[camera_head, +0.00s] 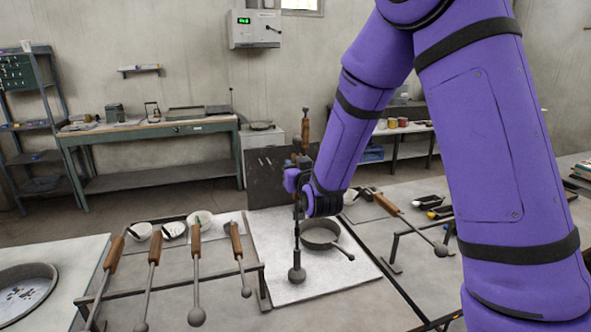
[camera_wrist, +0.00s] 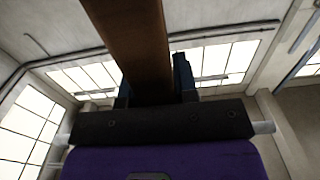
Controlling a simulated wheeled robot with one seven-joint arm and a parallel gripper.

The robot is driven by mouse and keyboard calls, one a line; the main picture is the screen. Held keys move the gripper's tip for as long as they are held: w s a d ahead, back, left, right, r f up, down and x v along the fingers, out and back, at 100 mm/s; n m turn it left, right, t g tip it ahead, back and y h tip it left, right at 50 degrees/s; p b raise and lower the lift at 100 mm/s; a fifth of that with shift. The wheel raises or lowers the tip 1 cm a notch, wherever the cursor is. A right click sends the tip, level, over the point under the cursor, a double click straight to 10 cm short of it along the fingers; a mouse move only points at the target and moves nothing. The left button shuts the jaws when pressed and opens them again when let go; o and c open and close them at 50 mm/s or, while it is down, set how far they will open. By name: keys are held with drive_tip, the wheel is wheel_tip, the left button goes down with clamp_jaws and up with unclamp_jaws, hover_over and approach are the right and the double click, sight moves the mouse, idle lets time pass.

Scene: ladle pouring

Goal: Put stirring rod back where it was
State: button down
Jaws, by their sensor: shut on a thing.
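My gripper (camera_head: 294,180) is shut on the stirring rod, which hangs about upright with its wooden handle (camera_head: 305,131) at the top. Its thin dark shaft runs down to a round grey ball end (camera_head: 296,274) in front of the pale board (camera_head: 330,288). I cannot tell whether the ball touches the board. In the wrist view the brown handle (camera_wrist: 130,40) passes between the dark fingers. A rack (camera_head: 180,289) at the left bears several similar rods with wooden handles and ball ends. Another rod (camera_head: 412,222) lies on a rack (camera_head: 393,248) at the right.
A round grey pan (camera_head: 320,234) with a handle stands on the board, just right of the held rod. White bowls (camera_head: 173,230) stand behind the left rack. A dark upright panel (camera_head: 268,178) stands behind the board. A large round vessel (camera_head: 25,292) is at the far left.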

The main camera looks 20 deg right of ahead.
drive_tip(key=shift+f, duration=0.3)
drive_tip(key=c, duration=0.9)
unclamp_jaws()
